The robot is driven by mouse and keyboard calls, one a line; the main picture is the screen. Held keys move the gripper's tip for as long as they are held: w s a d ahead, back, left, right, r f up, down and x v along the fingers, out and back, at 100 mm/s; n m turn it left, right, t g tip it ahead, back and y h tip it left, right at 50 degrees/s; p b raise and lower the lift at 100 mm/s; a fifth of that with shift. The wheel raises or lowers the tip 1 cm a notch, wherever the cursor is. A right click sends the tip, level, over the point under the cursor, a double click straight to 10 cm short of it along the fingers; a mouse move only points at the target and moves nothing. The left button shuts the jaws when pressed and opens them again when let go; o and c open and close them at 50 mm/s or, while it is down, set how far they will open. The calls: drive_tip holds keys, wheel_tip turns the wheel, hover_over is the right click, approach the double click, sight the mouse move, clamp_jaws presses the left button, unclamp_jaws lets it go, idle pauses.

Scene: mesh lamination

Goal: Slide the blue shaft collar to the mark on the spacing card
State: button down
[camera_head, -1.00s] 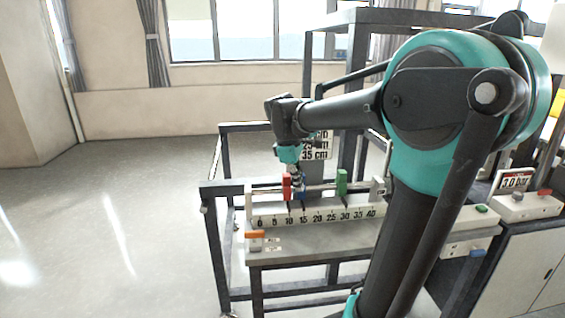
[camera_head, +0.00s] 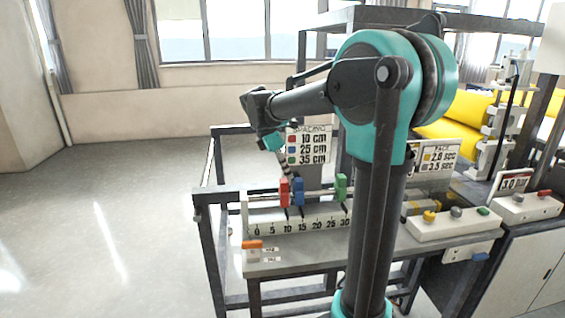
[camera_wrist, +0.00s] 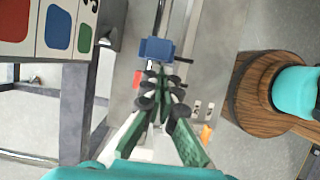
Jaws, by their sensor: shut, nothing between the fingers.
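The spacing card (camera_head: 308,146) stands behind the rail and reads red 10 cm, blue 25 cm, green 35 cm. The blue shaft collar (camera_head: 298,190) is on the rail just right of the red collar (camera_head: 284,192), near 15 on the number scale (camera_head: 318,222). The green collar (camera_head: 341,187) is farther right, near 30. My gripper (camera_head: 287,173) is shut and empty, close above the red and blue collars. In the wrist view, the blue collar (camera_wrist: 157,49) lies just beyond my gripper's fingertips (camera_wrist: 160,74); whether they touch it is unclear.
My own arm hides the right end of the scale and rail. A button box (camera_head: 440,226) and a pace card (camera_head: 434,158) are to the right. An orange-topped block (camera_head: 252,244) sits at the bench's front left. Open floor lies left of the bench.

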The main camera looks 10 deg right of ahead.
drive_tip(key=shift+d+f, duration=0.25)
drive_tip(key=shift+f, duration=0.35)
drive_tip(key=d, duration=1)
drive_tip(key=shift+d, duration=0.4)
